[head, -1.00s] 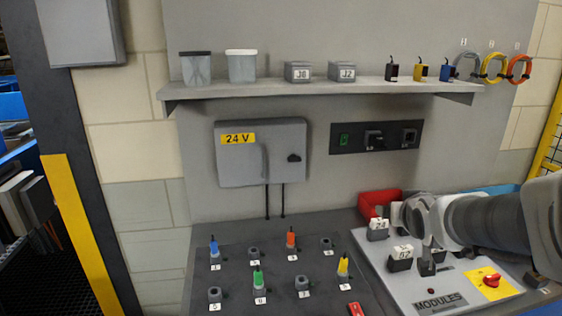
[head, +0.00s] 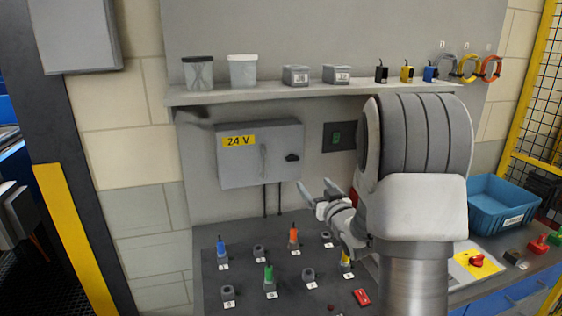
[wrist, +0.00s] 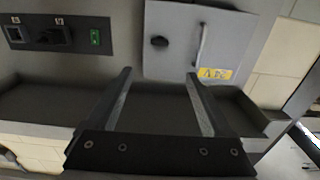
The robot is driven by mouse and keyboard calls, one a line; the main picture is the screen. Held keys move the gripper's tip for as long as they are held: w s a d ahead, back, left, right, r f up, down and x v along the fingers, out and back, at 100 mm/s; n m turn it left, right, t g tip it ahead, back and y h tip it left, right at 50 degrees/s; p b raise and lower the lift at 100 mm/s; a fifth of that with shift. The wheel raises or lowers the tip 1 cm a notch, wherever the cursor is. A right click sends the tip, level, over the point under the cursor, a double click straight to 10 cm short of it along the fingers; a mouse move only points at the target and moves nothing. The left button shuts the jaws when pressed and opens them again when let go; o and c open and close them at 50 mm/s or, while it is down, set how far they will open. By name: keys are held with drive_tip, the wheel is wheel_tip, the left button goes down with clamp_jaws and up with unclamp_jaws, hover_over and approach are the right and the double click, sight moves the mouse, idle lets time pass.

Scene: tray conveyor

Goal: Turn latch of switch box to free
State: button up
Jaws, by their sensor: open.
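The switch box (head: 240,170) is a grey wall box with a yellow 24 V label (head: 238,141). Its black latch (head: 292,157) sits on the right part of the door, beside a vertical grey handle (head: 263,160). My gripper (head: 315,186) is open and empty, below and to the right of the latch in the head view and apart from it. In the wrist view the box (wrist: 178,60) appears upside down. There the latch (wrist: 159,41) shows beyond the gap between my open fingers (wrist: 158,74), with the handle (wrist: 201,45) to its right.
A shelf (head: 210,97) with cups, small boxes and coloured parts runs above the box. Two dark cables (head: 272,200) hang below it. The bench (head: 210,262) holds several numbered sockets with coloured plugs. A blue bin (head: 490,205) stands at right. A dark switch panel (wrist: 67,35) is beside the box.

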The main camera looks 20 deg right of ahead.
sight(294, 159)
drive_tip(key=w+p, duration=0.3)
drive_tip(key=w, duration=1.4)
drive_tip(key=shift+w+d, duration=0.1)
drive_tip(key=shift+w, duration=0.05)
drive_tip(key=shift+c, duration=0.2)
clamp_jaws()
